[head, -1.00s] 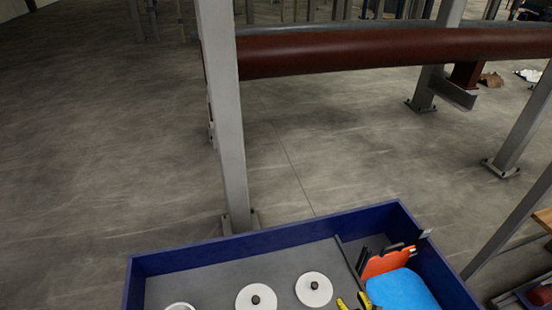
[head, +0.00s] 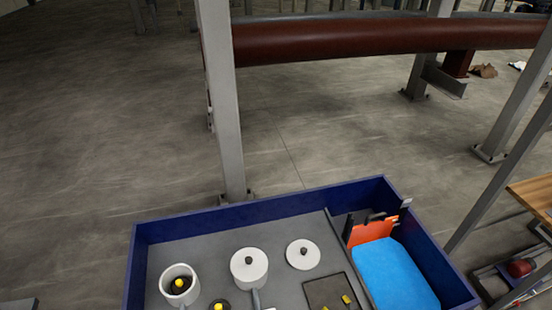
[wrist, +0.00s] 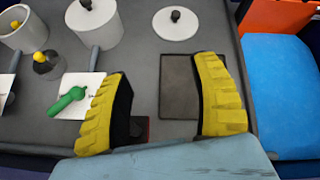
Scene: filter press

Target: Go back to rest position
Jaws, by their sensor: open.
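My gripper (wrist: 165,105) shows in the wrist view with its two yellow ribbed fingers spread wide apart. It is open and nothing is between the fingers. It is above the grey floor of a blue-walled tray (head: 260,212), over a dark square plate (wrist: 178,88). In the head view the same plate (head: 328,290) lies at the tray's lower right, and only small yellow parts show near it at the bottom edge.
The tray holds a white cup (head: 168,285), a lidded white pot (head: 249,270), a white lid (head: 303,254), a blue pad (head: 395,275) and an orange item (head: 371,231). A green-handled object (wrist: 68,100) lies on a white square. A grey post (head: 222,110) stands behind the tray.

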